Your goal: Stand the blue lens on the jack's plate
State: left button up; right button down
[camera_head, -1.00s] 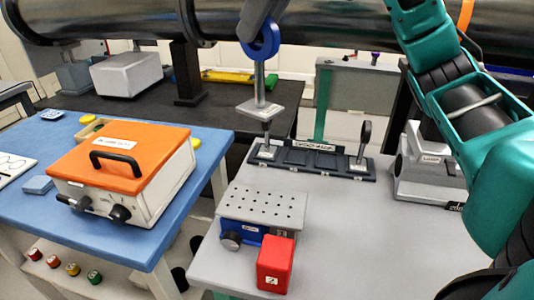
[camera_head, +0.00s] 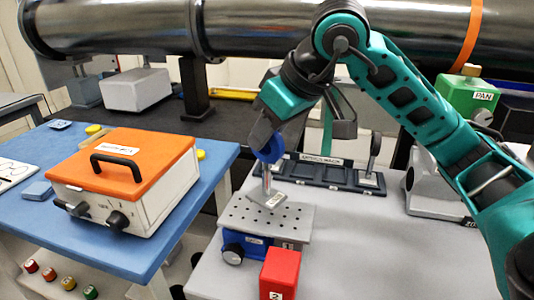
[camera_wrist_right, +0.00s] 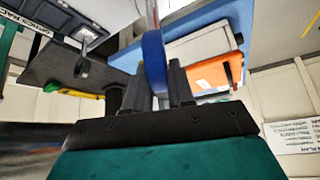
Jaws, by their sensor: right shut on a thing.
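The blue lens (camera_head: 268,150) is a blue ring on a metal post with a flat square grey base (camera_head: 268,198). My right gripper (camera_head: 264,138) is shut on its ring from above. In the right wrist view the blue ring (camera_wrist_right: 154,65) stands edge-on between the two dark fingers. The lens base is over the back part of the jack's perforated grey plate (camera_head: 293,222) and looks slightly tilted; I cannot tell whether it touches. The jack has a blue body and dark knob. My left gripper is not in view.
A red block (camera_head: 280,272) stands close in front of the jack. Behind is a dark optics rack (camera_head: 318,172) holding another lens (camera_head: 374,150). A grey device (camera_head: 430,195) stands right. An orange-lidded box (camera_head: 125,185) is on the blue table. The grey table's right front is clear.

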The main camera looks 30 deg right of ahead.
aim_at(261, 157)
jog(key=shift+f+b, duration=0.6)
jog(key=shift+f, duration=1.35)
jog(key=c, duration=1)
grip_release()
jog(key=shift+r, duration=0.1)
jog(key=shift+o, duration=0.2)
jog(key=shift+r+p, duration=0.25)
jog(key=shift+p, duration=0.1)
jog(key=p+v, duration=0.1)
jog(key=v, duration=1.1)
jog(key=shift+p, duration=0.4)
jog(key=shift+s+f, duration=0.1)
